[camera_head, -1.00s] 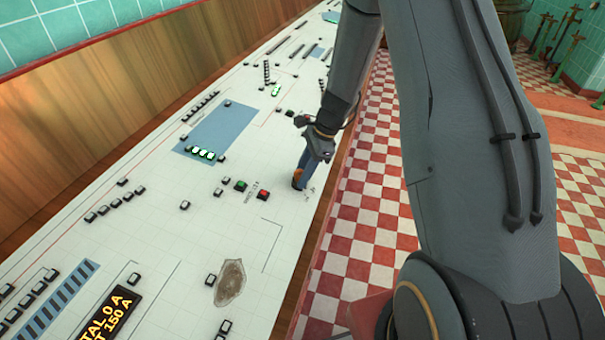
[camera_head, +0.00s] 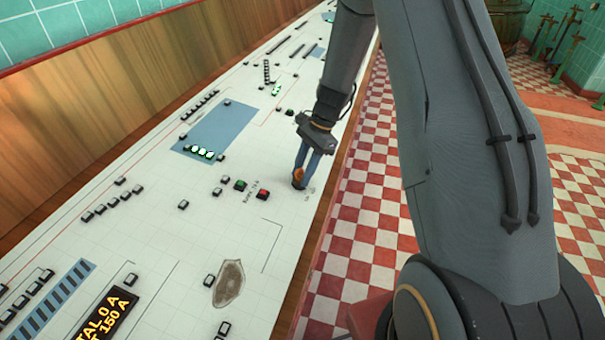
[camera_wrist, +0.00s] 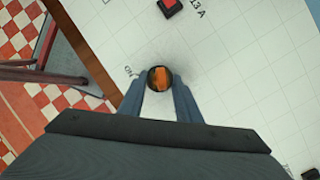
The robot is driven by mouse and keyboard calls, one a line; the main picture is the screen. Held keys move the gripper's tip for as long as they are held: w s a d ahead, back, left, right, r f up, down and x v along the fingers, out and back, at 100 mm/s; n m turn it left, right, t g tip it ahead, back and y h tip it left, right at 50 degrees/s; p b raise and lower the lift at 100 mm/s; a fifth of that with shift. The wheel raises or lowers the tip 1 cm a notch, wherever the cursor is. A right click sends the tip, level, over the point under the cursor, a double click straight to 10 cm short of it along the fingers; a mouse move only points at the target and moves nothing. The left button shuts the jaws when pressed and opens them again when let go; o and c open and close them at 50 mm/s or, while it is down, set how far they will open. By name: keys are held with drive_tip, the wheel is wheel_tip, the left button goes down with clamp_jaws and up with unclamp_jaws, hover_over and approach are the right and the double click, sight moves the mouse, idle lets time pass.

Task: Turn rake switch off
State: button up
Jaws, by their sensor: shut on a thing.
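The rake switch is a round dark knob (camera_wrist: 160,79) with an orange-brown bar across its top. In the wrist view it sits between the two blue fingertips of my gripper (camera_wrist: 160,92), near the wooden edge of the panel. An "ON" label is printed just left of it, and other lettering near it is too small to read. In the head view the switch (camera_head: 298,176) stands at the panel's right edge, with my gripper (camera_head: 299,182) reaching down onto it. My gripper is shut on the switch.
The white control panel (camera_head: 215,265) is flat and long. A red button (camera_head: 263,195) and a green button (camera_head: 240,184) sit left of the switch. A brown stain (camera_head: 229,283) lies nearer. The red-and-white checkered floor (camera_head: 365,200) is to the right.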

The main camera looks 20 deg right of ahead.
drive_tip(key=shift+w+a+n+g+h+b, duration=0.1)
drive_tip(key=shift+n+g+b, duration=0.2)
drive_tip(key=shift+n, duration=0.45)
drive_tip(key=shift+w+d+n+g+h+b, duration=0.15)
drive_tip(key=shift+n+b, duration=0.1)
drive_tip(key=shift+n, duration=0.45)
drive_tip(key=shift+a+n+g+h+b, duration=0.15)
drive_tip(key=shift+n+g+b, duration=0.15)
drive_tip(key=shift+n, duration=0.85)
drive_tip(key=o, duration=1.1)
drive_tip(key=shift+b+v, duration=1.35)
drive_tip(key=shift+v, duration=2.6)
